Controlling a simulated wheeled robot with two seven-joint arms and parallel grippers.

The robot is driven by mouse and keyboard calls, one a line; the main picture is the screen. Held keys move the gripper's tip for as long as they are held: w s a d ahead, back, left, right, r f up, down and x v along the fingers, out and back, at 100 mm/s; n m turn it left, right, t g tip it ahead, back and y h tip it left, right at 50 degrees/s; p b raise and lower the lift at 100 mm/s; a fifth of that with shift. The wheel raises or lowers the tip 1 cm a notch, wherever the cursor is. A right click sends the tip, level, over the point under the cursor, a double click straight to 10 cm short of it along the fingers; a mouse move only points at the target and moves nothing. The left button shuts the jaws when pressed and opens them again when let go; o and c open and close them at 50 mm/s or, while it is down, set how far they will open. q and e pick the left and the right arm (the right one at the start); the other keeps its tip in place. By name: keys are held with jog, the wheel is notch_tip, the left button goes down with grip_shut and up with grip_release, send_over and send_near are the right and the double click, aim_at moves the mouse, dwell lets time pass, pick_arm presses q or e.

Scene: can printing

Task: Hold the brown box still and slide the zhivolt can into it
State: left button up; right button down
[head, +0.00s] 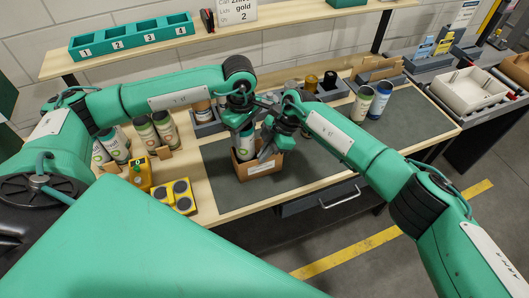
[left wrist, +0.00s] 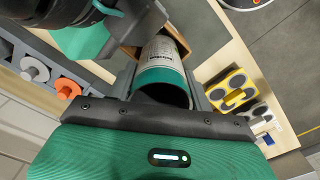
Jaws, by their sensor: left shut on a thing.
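The zhivolt can (head: 244,144), white with a teal band, stands roughly upright with its lower part inside the open brown box (head: 257,171). My left gripper (head: 243,122) is shut on the can from above. In the left wrist view the can (left wrist: 163,58) sits between the fingers, its dark open-looking end toward me, and part of the brown box rim (left wrist: 129,50) shows beyond. My right gripper (head: 268,148) is at the right side of the box, by its wall. Its fingertips are partly hidden, so I cannot tell whether they grip the wall.
The box rests on a dark grey mat (head: 222,172). Several cans (head: 143,132) and yellow blocks (head: 182,195) stand to the left. Two cans (head: 379,100) stand at the right rear. A teal numbered tray (head: 132,36) is on the shelf.

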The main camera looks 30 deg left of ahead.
pick_arm(q)
jog(key=shift+f, duration=1.3)
jog(key=o, duration=1)
jog(key=shift+o, duration=0.2)
notch_tip(320, 180, up, 12)
pick_arm(e)
jog(key=c, duration=1.6)
grip_release()
